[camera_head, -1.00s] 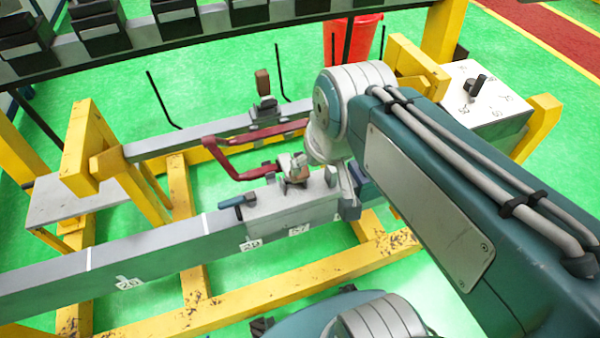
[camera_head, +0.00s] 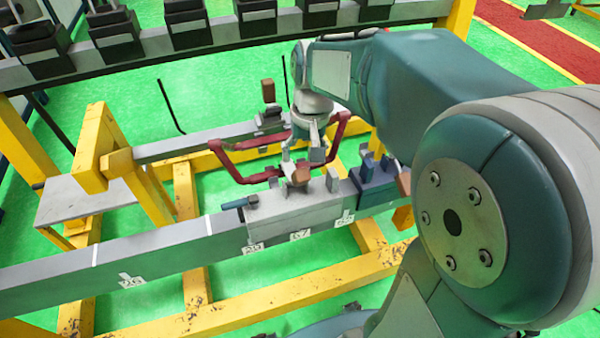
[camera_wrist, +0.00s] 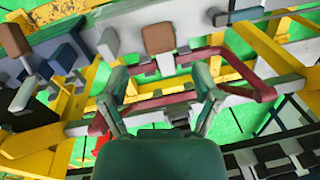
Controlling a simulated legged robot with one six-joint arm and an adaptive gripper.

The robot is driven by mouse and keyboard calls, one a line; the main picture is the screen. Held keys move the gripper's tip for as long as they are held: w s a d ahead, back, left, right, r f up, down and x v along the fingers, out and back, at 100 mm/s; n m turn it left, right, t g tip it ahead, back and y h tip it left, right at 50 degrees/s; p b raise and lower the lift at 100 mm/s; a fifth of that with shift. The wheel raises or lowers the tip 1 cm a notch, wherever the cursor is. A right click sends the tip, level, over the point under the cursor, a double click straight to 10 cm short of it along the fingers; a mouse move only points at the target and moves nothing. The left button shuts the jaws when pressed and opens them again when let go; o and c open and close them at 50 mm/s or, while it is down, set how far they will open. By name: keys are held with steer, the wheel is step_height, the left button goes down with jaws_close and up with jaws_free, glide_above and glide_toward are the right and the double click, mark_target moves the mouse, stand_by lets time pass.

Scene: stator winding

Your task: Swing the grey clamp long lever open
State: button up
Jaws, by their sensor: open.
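The grey clamp (camera_head: 293,215) sits on the near grey beam in the head view. A lever with a brown end block (camera_head: 301,176) stands up at its back edge. I take this for the long lever, and its brown block also shows in the wrist view (camera_wrist: 158,38). A short blue-ended lever (camera_head: 240,202) sticks out at the clamp's left. My gripper (camera_head: 303,160) is just behind and above the brown block. In the wrist view my gripper (camera_wrist: 160,75) has its two fingers apart, with the brown block beyond the gap. I cannot tell the exact distance.
A dark red bent bar (camera_head: 240,160) runs around my gripper. A blue clamp (camera_head: 375,182) stands right of the grey clamp. A far rail (camera_head: 200,140) carries another brown-ended lever (camera_head: 268,90). Yellow frame posts (camera_head: 90,145) stand left. A rack of black blocks (camera_head: 120,40) lies behind.

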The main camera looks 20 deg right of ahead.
mark_target(301, 176)
steer(key=f, duration=0.6)
steer(key=shift+a+f, duration=0.3)
jaws_close()
